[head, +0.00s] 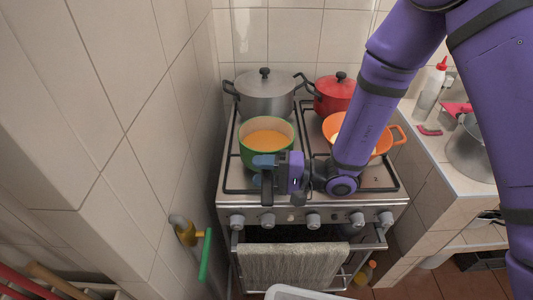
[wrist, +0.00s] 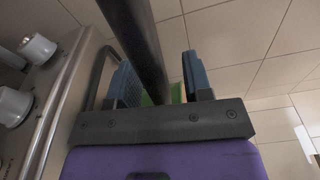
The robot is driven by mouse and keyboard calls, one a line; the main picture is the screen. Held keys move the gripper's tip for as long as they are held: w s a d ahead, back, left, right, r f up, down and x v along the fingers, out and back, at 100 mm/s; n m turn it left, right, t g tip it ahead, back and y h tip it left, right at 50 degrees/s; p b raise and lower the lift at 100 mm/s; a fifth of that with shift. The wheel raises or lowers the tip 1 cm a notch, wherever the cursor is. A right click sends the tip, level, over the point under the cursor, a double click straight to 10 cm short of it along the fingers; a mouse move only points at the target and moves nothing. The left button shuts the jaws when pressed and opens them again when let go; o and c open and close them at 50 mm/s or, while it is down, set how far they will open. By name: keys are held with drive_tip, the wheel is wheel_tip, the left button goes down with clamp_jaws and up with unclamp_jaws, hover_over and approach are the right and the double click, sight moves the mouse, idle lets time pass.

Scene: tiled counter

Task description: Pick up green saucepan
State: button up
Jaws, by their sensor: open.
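The green saucepan (head: 250,156) stands on the front left of the stove with orange liquid in it. Its dark handle (head: 267,194) points toward the front of the stove. My gripper (head: 264,161) is at the saucepan's front side, its blue fingers by the handle. In the wrist view my gripper (wrist: 160,75) is open, with a dark bar (wrist: 147,45), seemingly the handle, passing between the two fingers. A bit of green (wrist: 176,93) shows behind. Contact between fingers and handle cannot be told.
A grey lidded pot (head: 266,97) stands behind the saucepan, a red lidded pot (head: 335,96) at the back right, and an orange pan (head: 398,137) at the front right, partly behind my arm. A tiled wall (head: 150,120) rises left of the stove. Knobs (head: 312,220) line its front.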

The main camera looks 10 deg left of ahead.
drive_tip(key=shift+a, duration=0.25)
clamp_jaws()
drive_tip(key=shift+r, duration=0.1)
